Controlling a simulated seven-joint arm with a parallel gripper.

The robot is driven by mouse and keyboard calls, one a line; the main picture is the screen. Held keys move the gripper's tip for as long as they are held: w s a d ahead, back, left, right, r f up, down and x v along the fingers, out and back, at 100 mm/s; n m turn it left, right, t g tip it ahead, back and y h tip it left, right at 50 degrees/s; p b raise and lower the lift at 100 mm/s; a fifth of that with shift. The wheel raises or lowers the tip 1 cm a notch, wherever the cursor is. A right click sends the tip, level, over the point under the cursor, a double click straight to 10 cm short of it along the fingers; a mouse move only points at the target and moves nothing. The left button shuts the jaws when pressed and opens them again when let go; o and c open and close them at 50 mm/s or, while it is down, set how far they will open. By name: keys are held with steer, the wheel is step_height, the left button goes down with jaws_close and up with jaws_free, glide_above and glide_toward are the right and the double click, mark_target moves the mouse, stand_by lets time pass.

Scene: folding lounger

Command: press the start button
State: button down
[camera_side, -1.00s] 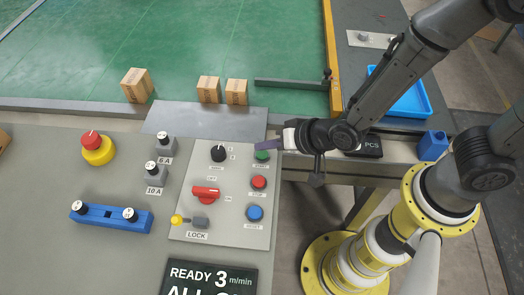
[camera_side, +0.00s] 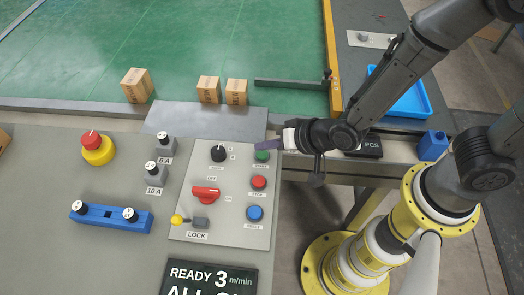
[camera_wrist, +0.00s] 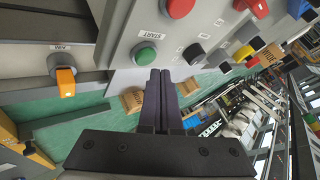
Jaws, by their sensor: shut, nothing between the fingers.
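The green start button (camera_side: 262,156) is at the upper right of the light grey control panel (camera_side: 232,232). In the wrist view the green button (camera_wrist: 146,56) has a START label above it. My gripper (camera_side: 266,146) is shut and empty, its dark fingers pointing left over the panel's upper right edge. In the side view the fingertips lie just above the button and hide its top part. In the wrist view the fingertips (camera_wrist: 160,74) are close beside the button's lower right. I cannot tell whether they touch it.
Below the start button are a red button (camera_side: 259,182) and a blue button (camera_side: 254,213). A black knob (camera_side: 218,153) is to its left, with a red rotary switch (camera_side: 206,194) lower. A red emergency stop (camera_side: 91,140) is far left. Small boxes (camera_side: 209,90) stand behind the panel.

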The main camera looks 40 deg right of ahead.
steer(key=shift+f, duration=0.15)
steer(key=shift+f, duration=0.3)
